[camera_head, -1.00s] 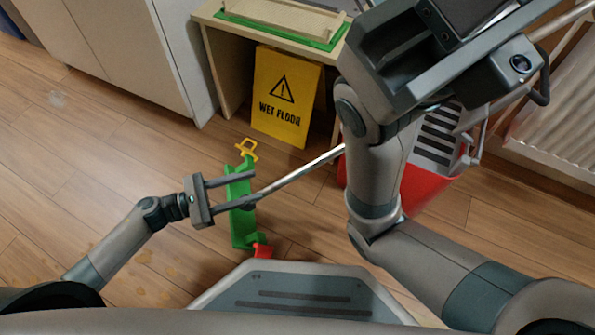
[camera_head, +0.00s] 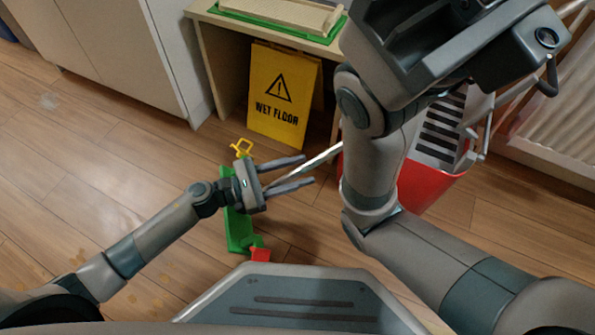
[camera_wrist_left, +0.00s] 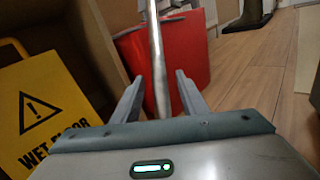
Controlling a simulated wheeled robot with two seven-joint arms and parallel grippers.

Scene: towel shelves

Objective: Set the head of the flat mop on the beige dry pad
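The flat mop's green head (camera_head: 238,232) lies on the wood floor, with a yellow clip (camera_head: 242,147) at its far end and a red one (camera_head: 260,254) at its near end. Its silver pole (camera_head: 322,158) slants up to the right and passes behind my right arm. My left gripper (camera_head: 308,171) is open, its fingers pointing right along the pole. In the left wrist view, the pole (camera_wrist_left: 157,60) runs between the spread fingers (camera_wrist_left: 159,95), with gaps showing. My right wrist fills the upper right; its fingertips cannot be made out. A beige slab (camera_head: 285,12) lies on the bench top.
A yellow wet-floor sign (camera_head: 281,97) leans under the wooden bench (camera_head: 232,85). A red bucket (camera_head: 440,188) with a grey wringer stands right, partly behind my right arm. A white cabinet is upper left.

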